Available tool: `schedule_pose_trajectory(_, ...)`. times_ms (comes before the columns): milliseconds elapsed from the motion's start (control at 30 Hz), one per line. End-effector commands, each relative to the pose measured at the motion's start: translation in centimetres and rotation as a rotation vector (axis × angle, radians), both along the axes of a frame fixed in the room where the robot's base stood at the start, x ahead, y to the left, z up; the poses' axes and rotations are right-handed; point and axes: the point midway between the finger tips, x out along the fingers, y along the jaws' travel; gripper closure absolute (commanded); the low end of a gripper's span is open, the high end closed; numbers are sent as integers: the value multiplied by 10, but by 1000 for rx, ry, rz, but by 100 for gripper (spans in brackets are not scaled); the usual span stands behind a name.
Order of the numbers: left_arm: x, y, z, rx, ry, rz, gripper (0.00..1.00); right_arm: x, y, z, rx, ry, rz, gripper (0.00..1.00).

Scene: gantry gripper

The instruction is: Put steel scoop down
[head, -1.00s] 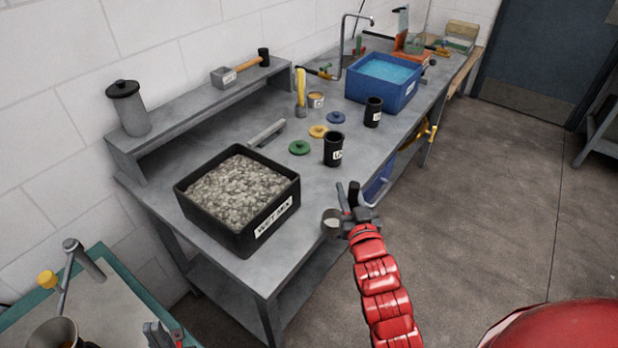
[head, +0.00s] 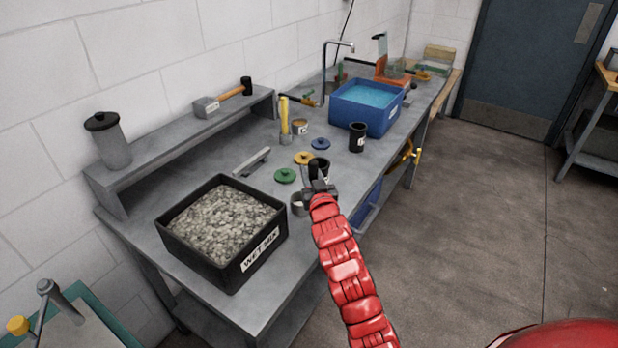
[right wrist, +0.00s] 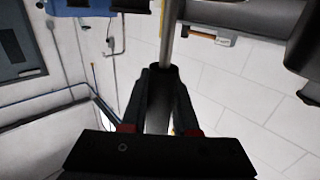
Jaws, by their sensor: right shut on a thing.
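The steel scoop (head: 298,204) shows in the head view as a small grey cup beside my right gripper (head: 316,186), over the workbench near its front edge. In the right wrist view my right gripper (right wrist: 164,92) is shut on the scoop's black handle, and the scoop's steel shaft (right wrist: 172,38) runs up from it. I cannot tell whether the cup touches the bench. The right gripper partly covers a black labelled cup (head: 319,164) behind it. My left gripper is not in view.
The grey workbench (head: 284,268) holds a black tub of wet mix (head: 217,252), green (head: 285,176), yellow (head: 304,158) and blue (head: 320,144) lids, another black cup (head: 357,138) and a blue water bin (head: 345,105). Bare bench lies right of the tub.

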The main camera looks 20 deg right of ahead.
Motion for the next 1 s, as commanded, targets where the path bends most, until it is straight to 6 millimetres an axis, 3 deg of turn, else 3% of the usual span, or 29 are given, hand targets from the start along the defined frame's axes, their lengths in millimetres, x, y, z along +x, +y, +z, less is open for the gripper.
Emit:
schedule_pose_trajectory(233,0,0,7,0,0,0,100,10,0,-8,0,4,-1,100)
schedule_pose_trajectory(400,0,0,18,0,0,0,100,10,0,-33,3,8,-1,100)
schedule_pose_trajectory(800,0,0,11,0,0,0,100,10,1,-42,0,0,1,100)
schedule_pose_trajectory(833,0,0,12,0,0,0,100,10,1,-41,0,0,1,68)
schedule_pose_trajectory(1000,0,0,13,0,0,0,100,10,1,-41,0,1,1,42)
